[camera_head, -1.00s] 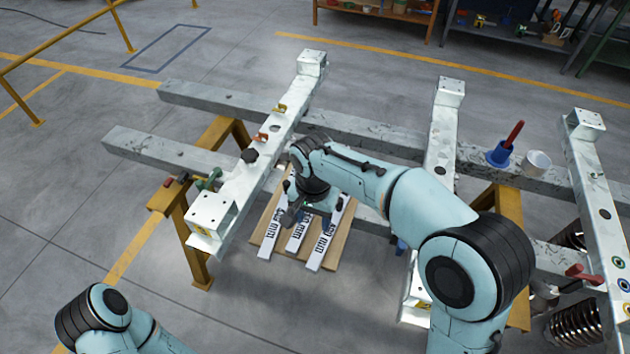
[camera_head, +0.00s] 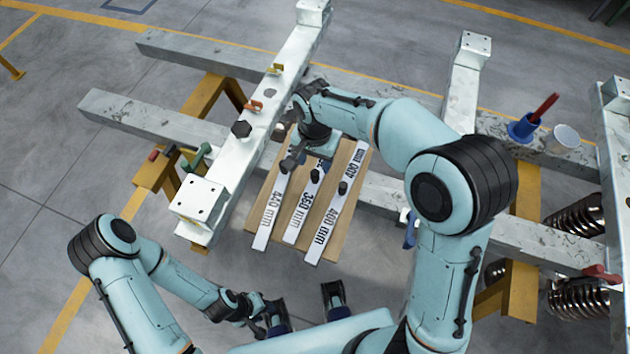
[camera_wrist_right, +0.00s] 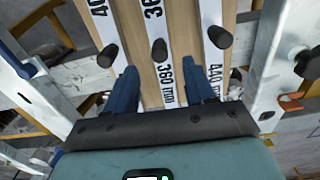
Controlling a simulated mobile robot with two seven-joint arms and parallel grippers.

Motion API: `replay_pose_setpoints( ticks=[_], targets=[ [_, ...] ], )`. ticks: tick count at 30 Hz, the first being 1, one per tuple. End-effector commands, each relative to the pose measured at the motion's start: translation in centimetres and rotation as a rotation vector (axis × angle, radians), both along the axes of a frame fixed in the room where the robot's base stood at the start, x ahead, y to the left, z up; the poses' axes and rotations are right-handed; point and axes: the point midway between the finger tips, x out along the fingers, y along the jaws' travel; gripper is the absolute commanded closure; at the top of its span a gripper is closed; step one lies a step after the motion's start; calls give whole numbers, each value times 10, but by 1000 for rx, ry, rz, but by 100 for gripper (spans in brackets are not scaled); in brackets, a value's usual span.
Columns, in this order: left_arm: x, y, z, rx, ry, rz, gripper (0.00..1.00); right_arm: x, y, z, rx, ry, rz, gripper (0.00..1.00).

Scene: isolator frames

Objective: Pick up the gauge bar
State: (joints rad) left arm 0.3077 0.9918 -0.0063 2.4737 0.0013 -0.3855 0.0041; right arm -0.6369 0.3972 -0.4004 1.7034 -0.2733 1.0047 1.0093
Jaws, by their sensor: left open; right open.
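Three white gauge bars with black knobs lie side by side on a wooden board. In the head view they are a left bar marked 440 mm (camera_head: 266,222), a middle bar marked 360 mm (camera_head: 299,217) and a right bar, apparently marked 400 mm (camera_head: 325,228). My right gripper (camera_head: 308,166) is over the far part of the board, partly hiding the bars. In the right wrist view its open fingers (camera_wrist_right: 160,90) straddle the middle bar (camera_wrist_right: 154,22) in the picture; contact cannot be told. My left gripper (camera_head: 305,308) is open and empty, near the bottom edge.
The wooden board (camera_head: 343,215) lies between two pale metal crossbeams (camera_head: 243,140) (camera_head: 458,110). Long grey rails (camera_head: 150,123) run beneath. A blue holder with a red handle (camera_head: 523,127) and a white cup (camera_head: 562,139) stand on a rail at right.

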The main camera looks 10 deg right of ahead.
Motion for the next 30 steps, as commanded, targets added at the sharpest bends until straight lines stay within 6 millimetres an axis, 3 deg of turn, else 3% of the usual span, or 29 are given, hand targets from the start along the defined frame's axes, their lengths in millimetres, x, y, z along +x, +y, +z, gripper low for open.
replay_pose_setpoints(
  ticks=[8,16,25,26,30],
  targets=[
    [-1,0,-3,0,1,0,57,-1,0,-24,-1,2,0,46],
    [-2,0,-8,-1,2,-1,57,-3,1,-63,-1,2,1,46],
    [-2,0,-8,-1,2,-1,57,-3,0,-68,0,0,1,46],
    [-2,0,-8,-1,2,-1,57,-3,0,-68,0,0,1,52],
    [-2,0,-8,-1,2,-1,57,-3,1,-67,-1,-1,1,98]
  ],
)
